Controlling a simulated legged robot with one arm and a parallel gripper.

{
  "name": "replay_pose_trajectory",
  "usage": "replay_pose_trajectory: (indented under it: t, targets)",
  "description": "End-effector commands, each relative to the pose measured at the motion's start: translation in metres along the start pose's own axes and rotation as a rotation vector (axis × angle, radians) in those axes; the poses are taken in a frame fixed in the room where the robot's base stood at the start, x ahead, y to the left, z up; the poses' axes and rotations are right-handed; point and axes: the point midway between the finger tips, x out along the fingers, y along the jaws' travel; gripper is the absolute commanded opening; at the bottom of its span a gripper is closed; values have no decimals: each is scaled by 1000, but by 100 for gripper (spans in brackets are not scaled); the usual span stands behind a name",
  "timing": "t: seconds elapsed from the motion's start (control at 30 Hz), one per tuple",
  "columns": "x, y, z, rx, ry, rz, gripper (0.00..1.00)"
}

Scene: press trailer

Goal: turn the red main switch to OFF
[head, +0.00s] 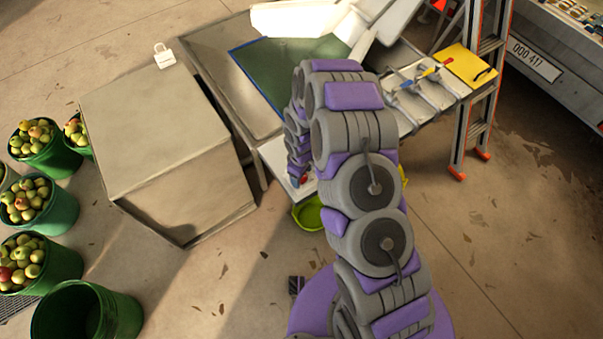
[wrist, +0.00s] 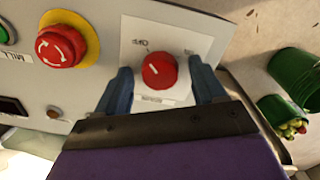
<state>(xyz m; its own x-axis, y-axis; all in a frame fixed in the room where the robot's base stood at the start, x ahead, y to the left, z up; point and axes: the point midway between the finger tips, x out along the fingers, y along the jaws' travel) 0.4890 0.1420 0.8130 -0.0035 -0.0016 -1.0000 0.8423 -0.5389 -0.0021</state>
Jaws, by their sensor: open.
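The red main switch (wrist: 160,70) is a round knob on a white plate (wrist: 133,60) in the wrist view. A short white mark on it slants from upper left to lower right. Small lettering stands at its upper left, upper right and below; the upper-left word looks like OFF, seen turned around. My gripper (wrist: 161,67) is open, with one blue finger on each side of the knob. In the head view my arm hides most of the control panel (head: 272,153).
A red mushroom button with a yellow collar (wrist: 62,47) sits left of the switch, with a green button (wrist: 6,34) farther left. A large box-like cabinet (head: 160,140), green apple buckets (head: 50,215) and a ladder (head: 483,80) stand around. Floor at lower right is clear.

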Motion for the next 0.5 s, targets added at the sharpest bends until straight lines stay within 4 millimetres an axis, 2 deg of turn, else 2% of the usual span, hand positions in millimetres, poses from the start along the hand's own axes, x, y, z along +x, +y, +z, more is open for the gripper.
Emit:
replay_pose_trajectory:
  t: [0.23, 0.5]
  targets:
    - [-14, 0, -1, 0, 2, 1, 69]
    - [-62, 0, -1, 0, 3, 1, 69]
